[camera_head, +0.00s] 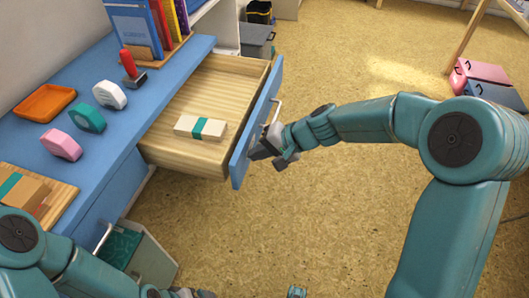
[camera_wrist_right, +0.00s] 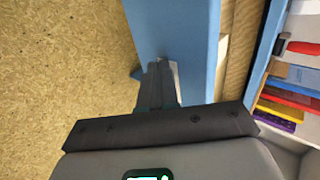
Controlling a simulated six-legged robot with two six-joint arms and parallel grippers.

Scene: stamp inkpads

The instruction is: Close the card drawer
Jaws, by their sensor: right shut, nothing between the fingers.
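The card drawer (camera_head: 210,83) stands pulled out of the blue desk, with a wooden inside and a blue front panel (camera_head: 256,125). A pale handle (camera_head: 276,110) is on the panel's outer face. A white card stack with a teal band (camera_head: 187,127) lies inside the drawer. My right gripper (camera_head: 262,150) is shut and empty at the panel's outer face, below the handle in the picture. In the right wrist view its fingers (camera_wrist_right: 161,80) point at the blue panel (camera_wrist_right: 178,35); I cannot tell if they touch. My left gripper (camera_head: 185,293) is only partly visible at the bottom edge.
On the blue desktop (camera_head: 82,95) are an orange tray (camera_head: 45,102), white, teal and pink inkpads, a red-handled stamp (camera_head: 130,66) and upright books. Below the desk stands a grey bin (camera_head: 150,258) with teal contents.

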